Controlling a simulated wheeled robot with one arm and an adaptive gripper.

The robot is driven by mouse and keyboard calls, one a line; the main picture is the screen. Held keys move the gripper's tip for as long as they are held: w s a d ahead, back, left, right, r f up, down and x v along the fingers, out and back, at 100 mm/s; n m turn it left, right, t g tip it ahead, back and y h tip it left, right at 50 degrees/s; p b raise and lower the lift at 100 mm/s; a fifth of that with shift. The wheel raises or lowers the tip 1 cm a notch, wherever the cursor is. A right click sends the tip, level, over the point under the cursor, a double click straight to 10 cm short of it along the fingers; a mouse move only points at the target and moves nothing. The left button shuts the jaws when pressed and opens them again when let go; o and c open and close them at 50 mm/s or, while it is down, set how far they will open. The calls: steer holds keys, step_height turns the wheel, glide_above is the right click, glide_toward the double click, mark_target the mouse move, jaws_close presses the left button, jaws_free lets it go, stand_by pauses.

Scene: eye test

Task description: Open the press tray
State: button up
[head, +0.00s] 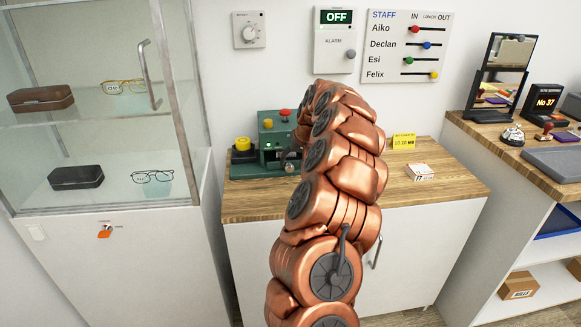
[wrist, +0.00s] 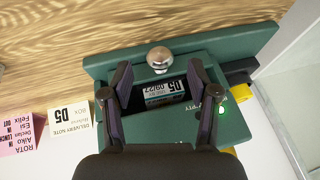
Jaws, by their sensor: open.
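The press is a green machine (head: 270,160) on the wood counter at the wall, partly hidden behind my copper arm. In the wrist view its green body (wrist: 155,125) has a dark opening with a white printed label reading D5 and 09/22 (wrist: 163,90). A round silver knob (wrist: 159,57) sticks out on the side facing the counter; in the head view it shows as a small grey ball (head: 289,167). My gripper (wrist: 159,74) is open and empty. Its two dark fingers stand on either side of the label, with the knob centred just beyond their tips. I cannot tell whether the tray is shut.
A yellow button (head: 243,144) stands at the press's left. A glass cabinet (head: 105,45) with glasses is close on the left. The counter's front right is clear.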

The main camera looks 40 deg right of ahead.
mark_target(290, 167)
steer(key=shift+x, duration=1.8)
steer(key=shift+c, duration=0.3)
jaws_close()
